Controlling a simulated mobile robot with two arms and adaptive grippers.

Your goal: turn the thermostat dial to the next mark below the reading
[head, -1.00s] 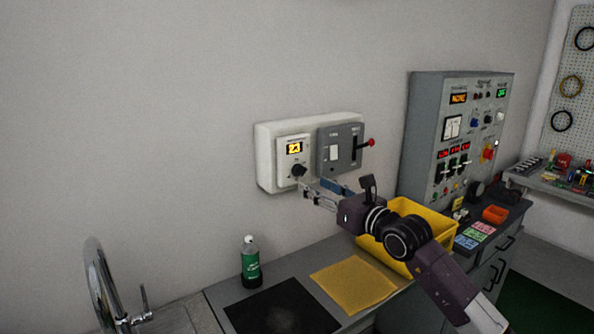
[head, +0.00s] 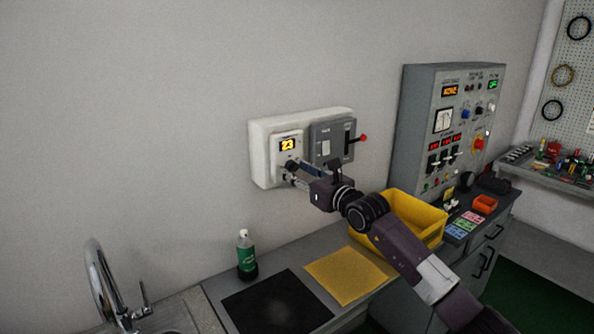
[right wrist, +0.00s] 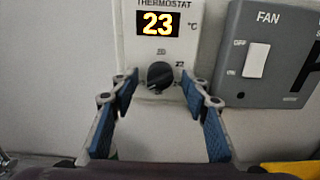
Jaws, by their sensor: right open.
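The white thermostat (right wrist: 195,25) is on the wall box, and its display (right wrist: 157,23) reads 23 °C in the right wrist view. Its dark round dial (right wrist: 160,74) sits below the display, with small marks around it; one at the top looks like 20, one at upper right like 22. The dial's pointer is too dark to read. My right gripper (right wrist: 160,88) is open, its blue-padded fingers on the left and right of the dial with gaps on both sides. In the head view my right gripper (head: 289,173) is at the thermostat's lower part, partly covering the dial. My left gripper is not in view.
A grey fan panel (right wrist: 275,85) with a white switch is just right of the thermostat, and a red-tipped lever (head: 362,138) sticks out there. Below are a yellow bin (head: 425,222), a green bottle (head: 246,258) and a yellow mat (head: 345,275). The wall left is clear.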

